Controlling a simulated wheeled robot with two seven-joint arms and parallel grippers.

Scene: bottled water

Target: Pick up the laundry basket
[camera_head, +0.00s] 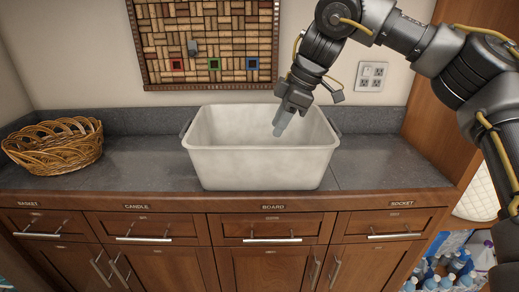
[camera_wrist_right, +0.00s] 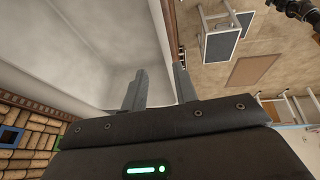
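A large white rectangular tub (camera_head: 262,168), which I take for the laundry basket, stands upright on the grey counter. It has dark handles at its sides. My right gripper (camera_head: 280,130) reaches down from the upper right, over the tub's opening near its back. In the right wrist view, its two fingers (camera_wrist_right: 158,72) are apart with nothing clearly held between them. The tub's pale inner wall (camera_wrist_right: 90,45) fills the left, and its rim runs close by the fingers. I cannot tell whether they touch it. My left gripper is not in view.
A brown wicker basket (camera_head: 54,148) stands at the counter's left. A cork board (camera_head: 208,40) hangs behind the tub. Wall outlets (camera_head: 372,76) are at the right. Cabinets with drawers (camera_head: 270,228) are below. Bottles (camera_head: 455,268) stand low right. The counter beside the tub is clear.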

